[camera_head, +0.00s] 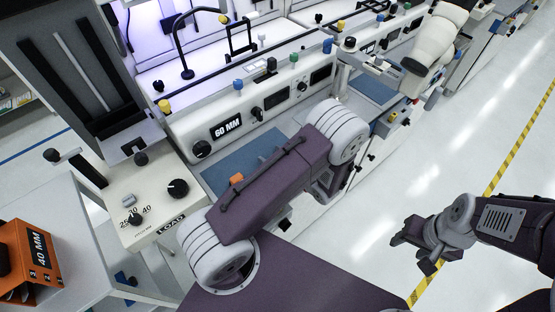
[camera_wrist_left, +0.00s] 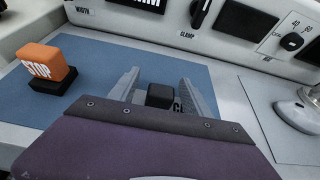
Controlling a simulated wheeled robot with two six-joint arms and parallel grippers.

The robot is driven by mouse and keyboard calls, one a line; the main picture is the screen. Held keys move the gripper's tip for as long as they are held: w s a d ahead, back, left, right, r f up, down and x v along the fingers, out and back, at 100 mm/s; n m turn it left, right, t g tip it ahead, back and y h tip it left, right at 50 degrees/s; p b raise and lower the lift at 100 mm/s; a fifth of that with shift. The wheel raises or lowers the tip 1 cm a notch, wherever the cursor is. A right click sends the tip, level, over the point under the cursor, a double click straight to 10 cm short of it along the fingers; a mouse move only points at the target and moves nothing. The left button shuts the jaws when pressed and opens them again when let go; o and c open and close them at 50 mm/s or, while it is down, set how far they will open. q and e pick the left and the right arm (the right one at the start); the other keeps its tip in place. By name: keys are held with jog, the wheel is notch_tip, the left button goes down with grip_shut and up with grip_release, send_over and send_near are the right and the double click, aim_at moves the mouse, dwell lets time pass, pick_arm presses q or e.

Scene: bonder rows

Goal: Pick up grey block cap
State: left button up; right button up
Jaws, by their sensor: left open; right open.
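My left gripper (camera_wrist_left: 160,88) is open in the left wrist view, its two light grey fingers pointing at the blue mat (camera_wrist_left: 95,60). A small dark block (camera_wrist_left: 160,96) shows between the fingers, with the letters "CL" beside it. It may be the grey block cap, but its lower part is hidden behind my wrist and I cannot tell if the fingers touch it. In the head view my left arm covers the left gripper and this block. My right gripper (camera_head: 413,253) is open and empty over the floor at the right.
An orange STOP block (camera_wrist_left: 48,62) on a black base stands left of the left gripper; it also shows in the head view (camera_head: 236,179). The control panel (camera_wrist_left: 225,25) with knobs rises behind the mat.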

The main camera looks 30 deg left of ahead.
pick_arm(q)
jog(key=shift+x, duration=0.85)
jog(key=shift+d, duration=0.2)
jog(key=shift+c, duration=0.6)
grip_shut()
jog(key=shift+r, duration=0.15)
jog(key=shift+r, duration=0.25)
notch_tip(320, 180, up, 3)
jog(key=shift+w+f, duration=0.1)
jog(key=d+r, duration=0.7)
jog(key=d, duration=0.4)
jog(key=shift+s+d+r, duration=0.2)
jog(key=shift+s+d, duration=0.05)
jog(key=shift+d, duration=0.1)
